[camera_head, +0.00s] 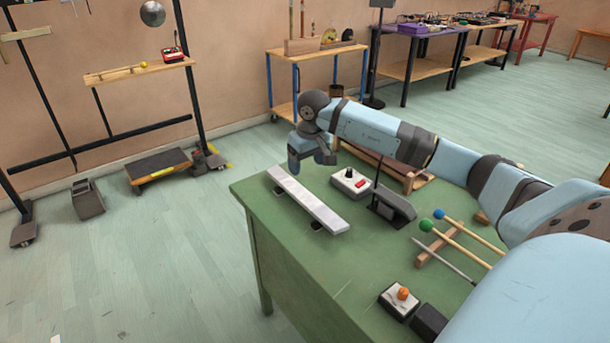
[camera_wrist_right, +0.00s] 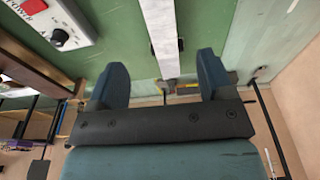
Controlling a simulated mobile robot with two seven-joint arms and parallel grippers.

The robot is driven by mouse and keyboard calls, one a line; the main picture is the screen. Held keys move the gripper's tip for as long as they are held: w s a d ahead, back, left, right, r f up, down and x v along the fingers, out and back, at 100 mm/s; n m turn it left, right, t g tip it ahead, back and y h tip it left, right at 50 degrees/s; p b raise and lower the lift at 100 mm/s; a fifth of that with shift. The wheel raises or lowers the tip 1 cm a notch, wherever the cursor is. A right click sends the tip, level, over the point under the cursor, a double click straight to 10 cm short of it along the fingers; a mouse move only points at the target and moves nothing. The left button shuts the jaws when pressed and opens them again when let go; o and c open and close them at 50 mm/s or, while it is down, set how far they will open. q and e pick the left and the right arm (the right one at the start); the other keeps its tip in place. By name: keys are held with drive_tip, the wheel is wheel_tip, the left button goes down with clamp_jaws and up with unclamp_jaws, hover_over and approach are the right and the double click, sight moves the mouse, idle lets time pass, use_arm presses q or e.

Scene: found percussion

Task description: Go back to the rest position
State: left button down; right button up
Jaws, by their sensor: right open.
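My right gripper (camera_head: 309,160) is over the far left part of the green table in the head view, near the far end of a pale metal bar (camera_head: 308,199). In the right wrist view its two fingers (camera_wrist_right: 158,80) are spread apart with nothing between them. The metal bar (camera_wrist_right: 160,35) also shows there, running toward the space between the fingers; I cannot tell how high the gripper is above it. My right arm reaches in from the right across the table. My left gripper is not in view.
The green table (camera_head: 280,250) holds a white box with a knob and red button (camera_head: 350,182), a dark tilted plate (camera_head: 394,201), mallets on a wooden rest (camera_head: 440,240) and a box with an orange knob (camera_head: 399,300). A frame with a hanging metal ball (camera_head: 152,13) stands left. Open floor lies left of the table.

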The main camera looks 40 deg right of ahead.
drive_tip(key=shift+s+r, duration=0.15)
drive_tip(key=shift+r, duration=0.95)
